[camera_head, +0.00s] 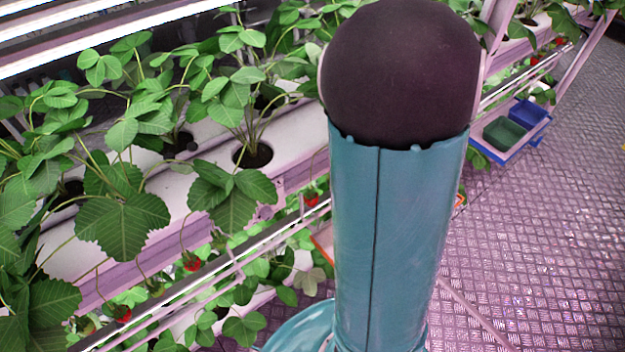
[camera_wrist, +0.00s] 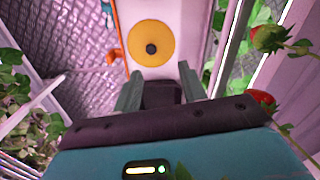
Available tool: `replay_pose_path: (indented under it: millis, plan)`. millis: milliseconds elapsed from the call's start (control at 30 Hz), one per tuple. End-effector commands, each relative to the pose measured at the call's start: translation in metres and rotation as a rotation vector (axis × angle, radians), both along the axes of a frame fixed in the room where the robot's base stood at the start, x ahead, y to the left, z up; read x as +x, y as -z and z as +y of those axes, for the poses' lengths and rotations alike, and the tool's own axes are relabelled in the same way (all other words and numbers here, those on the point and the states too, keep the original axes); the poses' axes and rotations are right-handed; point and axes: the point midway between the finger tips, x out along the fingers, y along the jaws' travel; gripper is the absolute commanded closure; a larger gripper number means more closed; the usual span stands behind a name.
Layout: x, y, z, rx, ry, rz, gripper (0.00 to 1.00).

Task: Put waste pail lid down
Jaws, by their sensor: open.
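A round yellow disc with a dark knob at its middle, which looks like the waste pail lid (camera_wrist: 166,40), shows in the wrist view. It lies against a pale pinkish-white surface (camera_wrist: 140,14); I cannot tell whether a pail is under it. My gripper (camera_wrist: 160,80) is open, with its two grey-green fingers spread and nothing between them. The lid is just beyond the fingertips, apart from them. In the head view my own arm blocks the middle, and neither the lid nor my gripper shows.
Strawberry plants (camera_head: 130,200) in a white rack (camera_head: 180,200) fill the left, with rails (camera_head: 220,270) along it. A blue tray (camera_head: 518,150) with a green bin (camera_head: 504,134) sits at the right. The textured floor (camera_head: 550,240) is open. A red berry (camera_wrist: 262,97) hangs near my gripper.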

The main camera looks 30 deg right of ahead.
Motion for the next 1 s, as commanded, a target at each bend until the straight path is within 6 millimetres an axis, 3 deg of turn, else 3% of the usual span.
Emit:
replay_pose_path:
  millis: [167, 300, 433, 700, 833, 1000]
  plan:
    - [0.033, -0.020, 0.052, 0.056, -0.183, -0.091, 0.58]
    - [0.056, -0.051, 0.109, 0.073, -0.401, -0.181, 0.58]
    - [0.065, -0.085, 0.158, 0.048, -0.598, -0.254, 0.58]
    - [0.048, -0.157, 0.250, -0.140, -1.006, -0.372, 0.58]
    - [0.032, -0.179, 0.280, -0.262, -1.150, -0.395, 0.58]
    - [0.019, -0.191, 0.297, -0.354, -1.236, -0.400, 0.58]
